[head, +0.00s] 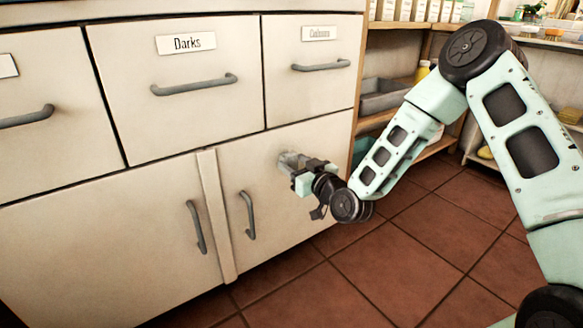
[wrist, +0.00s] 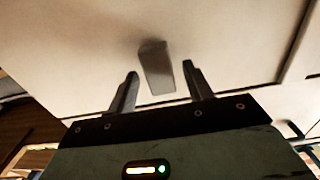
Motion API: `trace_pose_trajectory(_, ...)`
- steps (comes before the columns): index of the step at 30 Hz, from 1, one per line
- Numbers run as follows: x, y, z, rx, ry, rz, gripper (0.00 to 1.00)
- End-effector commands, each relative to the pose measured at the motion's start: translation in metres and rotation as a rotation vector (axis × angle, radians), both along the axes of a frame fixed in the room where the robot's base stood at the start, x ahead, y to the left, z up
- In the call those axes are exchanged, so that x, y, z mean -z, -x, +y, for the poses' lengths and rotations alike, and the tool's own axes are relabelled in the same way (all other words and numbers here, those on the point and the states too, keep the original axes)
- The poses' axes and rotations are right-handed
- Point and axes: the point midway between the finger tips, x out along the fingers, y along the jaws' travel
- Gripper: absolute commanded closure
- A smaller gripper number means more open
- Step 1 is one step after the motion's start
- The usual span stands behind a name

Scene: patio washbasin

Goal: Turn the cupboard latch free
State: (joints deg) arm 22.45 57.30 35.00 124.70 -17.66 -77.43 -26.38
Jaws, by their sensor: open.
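The latch (wrist: 156,68) is a small grey tapered block on the cream cupboard front, seen in the wrist view. It lies between the two fingers of my gripper (wrist: 160,72), with a visible gap on each side. My gripper is open and holds nothing. In the head view my gripper (head: 296,168) is at the upper part of the right lower cupboard door (head: 285,225) and largely hides the latch there. Whether the fingertips touch the door is hard to tell. The door looks shut and has a grey vertical handle (head: 248,215).
The left lower door (head: 110,245) has its own handle. Above are drawers labelled "Darks" (head: 187,43) and another, faint label, with projecting handles. Wooden shelves (head: 375,120) with bins stand right of the cupboard. The tiled floor (head: 400,255) in front is clear.

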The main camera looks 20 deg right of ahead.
Motion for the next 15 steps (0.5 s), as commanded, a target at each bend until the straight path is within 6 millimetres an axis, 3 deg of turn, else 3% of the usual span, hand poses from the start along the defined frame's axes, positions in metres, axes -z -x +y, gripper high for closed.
trace_pose_trajectory(6, 0.0, -0.017, 0.005, 0.0, 0.0, 0.0, 0.49)
trace_pose_trajectory(15, -0.001, -0.019, 0.006, 0.0, 0.0, 0.0, 0.49)
